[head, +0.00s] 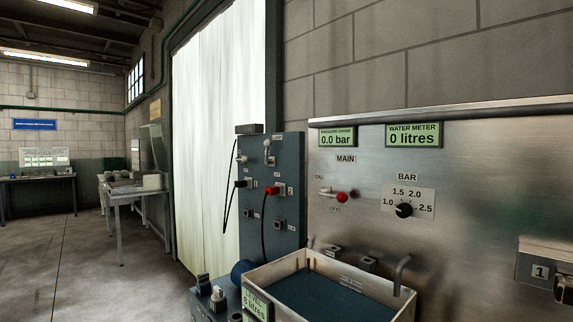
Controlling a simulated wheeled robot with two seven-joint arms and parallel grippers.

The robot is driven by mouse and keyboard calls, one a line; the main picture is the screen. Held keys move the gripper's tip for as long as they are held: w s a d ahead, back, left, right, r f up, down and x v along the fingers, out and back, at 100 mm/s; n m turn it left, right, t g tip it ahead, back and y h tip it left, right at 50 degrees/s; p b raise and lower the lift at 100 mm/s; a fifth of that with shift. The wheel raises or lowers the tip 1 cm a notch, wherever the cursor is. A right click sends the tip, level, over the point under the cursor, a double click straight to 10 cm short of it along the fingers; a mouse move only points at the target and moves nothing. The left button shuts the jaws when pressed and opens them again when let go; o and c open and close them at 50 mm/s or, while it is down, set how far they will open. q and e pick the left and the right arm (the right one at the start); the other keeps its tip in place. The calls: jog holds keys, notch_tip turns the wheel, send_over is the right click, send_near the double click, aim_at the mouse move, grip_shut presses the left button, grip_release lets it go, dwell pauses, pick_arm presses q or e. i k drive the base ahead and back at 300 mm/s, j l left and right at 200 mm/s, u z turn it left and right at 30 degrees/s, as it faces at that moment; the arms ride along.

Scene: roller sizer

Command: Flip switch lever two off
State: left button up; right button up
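A blue-grey switch panel (285,152) stands left of the steel panel. Near its top are two small pale-tipped levers, a left one (243,158) and a right one (267,146). Their labels are too small to read, so I cannot tell which is lever two or its exact position. A red plug (272,191) with a black cable sits below them, beside a small plate marked 2 (290,190). Neither of my grippers is in view.
The steel panel (470,200) carries a red-knobbed main lever (341,197), a BAR dial (404,210) and displays reading 0.0 bar and 0 litres. A tray of dark water (325,297) stands in front. Open floor (70,260) lies left, with benches (135,192) further back.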

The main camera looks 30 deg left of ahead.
aim_at(267, 143)
jog(key=i+j, duration=0.15)
jog(key=j, duration=0.4)
jog(key=i+j+z, duration=0.1)
jog(key=j, duration=0.45)
jog(key=i+j, duration=0.15)
jog(key=j, duration=0.4)
jog(key=i+j+z, duration=0.15)
jog(key=j, duration=0.45)
jog(key=i+j, duration=0.1)
jog(key=j, duration=0.45)
